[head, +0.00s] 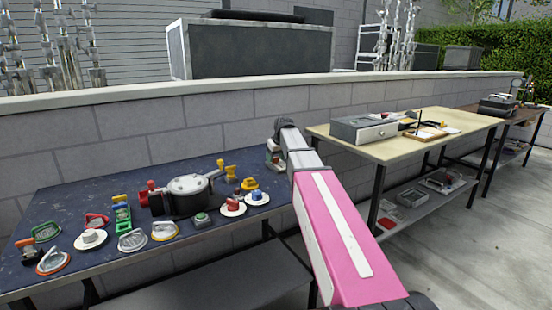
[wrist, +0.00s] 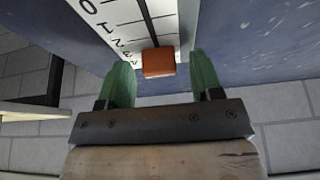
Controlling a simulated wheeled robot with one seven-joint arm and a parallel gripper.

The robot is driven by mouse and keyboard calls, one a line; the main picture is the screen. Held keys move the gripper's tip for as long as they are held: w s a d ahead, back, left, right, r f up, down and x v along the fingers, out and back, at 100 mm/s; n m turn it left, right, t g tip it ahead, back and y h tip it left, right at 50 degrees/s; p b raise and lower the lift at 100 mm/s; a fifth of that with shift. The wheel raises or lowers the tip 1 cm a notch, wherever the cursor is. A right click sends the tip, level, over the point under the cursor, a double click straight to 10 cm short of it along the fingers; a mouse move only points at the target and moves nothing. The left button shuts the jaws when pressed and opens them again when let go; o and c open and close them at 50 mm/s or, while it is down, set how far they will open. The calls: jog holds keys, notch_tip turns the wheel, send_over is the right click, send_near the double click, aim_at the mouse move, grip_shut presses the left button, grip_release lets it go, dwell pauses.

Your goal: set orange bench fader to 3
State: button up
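The bench fader's white panel (wrist: 120,18) shows at the top of the wrist view, with a dark slot and a printed number scale along its left side. Its orange knob (wrist: 158,62) sits at the panel's near end, beside the small digits past 2; I cannot read exactly which one it lines up with. My gripper (wrist: 162,78) is open, its green fingers standing left and right of the knob with a gap on each side. In the head view my gripper end (head: 277,150) is at the blue table's back right corner, where the fader is mostly hidden.
The blue table (head: 130,185) holds a pressure cooker (head: 183,193) and several dials, buttons and handles left of my arm. A cream table (head: 415,150) with a grey drawer box (head: 364,129) stands right. A low block wall (head: 130,125) runs behind.

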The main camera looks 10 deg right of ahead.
jog(key=v, duration=1)
jog(key=shift+r, duration=0.35)
jog(key=shift+s, duration=0.1)
jog(key=shift+s+d, duration=0.1)
